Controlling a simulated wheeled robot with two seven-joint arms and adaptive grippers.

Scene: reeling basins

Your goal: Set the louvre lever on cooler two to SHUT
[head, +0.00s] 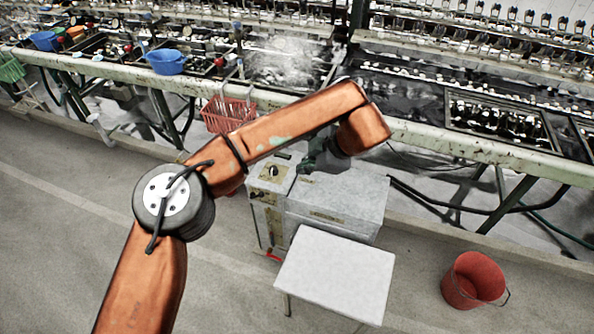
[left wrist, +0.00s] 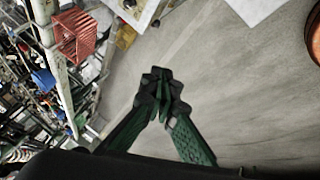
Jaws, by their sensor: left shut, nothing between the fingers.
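A grey box-shaped cooler (head: 345,205) stands on the floor in the middle of the head view. Its left side has a pale yellow panel (head: 266,201) with dark knobs or levers; a corner of this panel also shows at the top of the left wrist view (left wrist: 134,14). I cannot read its labels or number, or tell which control is the louvre lever or how it is set. My left gripper (head: 306,166) is above the cooler's top, partly behind my orange arm. In the left wrist view its green fingers (left wrist: 163,82) meet, empty, over bare floor. My right gripper is not in view.
A white-topped stand (head: 335,272) is in front of the cooler. A red bucket (head: 473,281) sits on the floor at right. A long bench (head: 440,140) with basins runs behind, with a red basket (head: 226,114) by its edge. Floor at lower left is clear.

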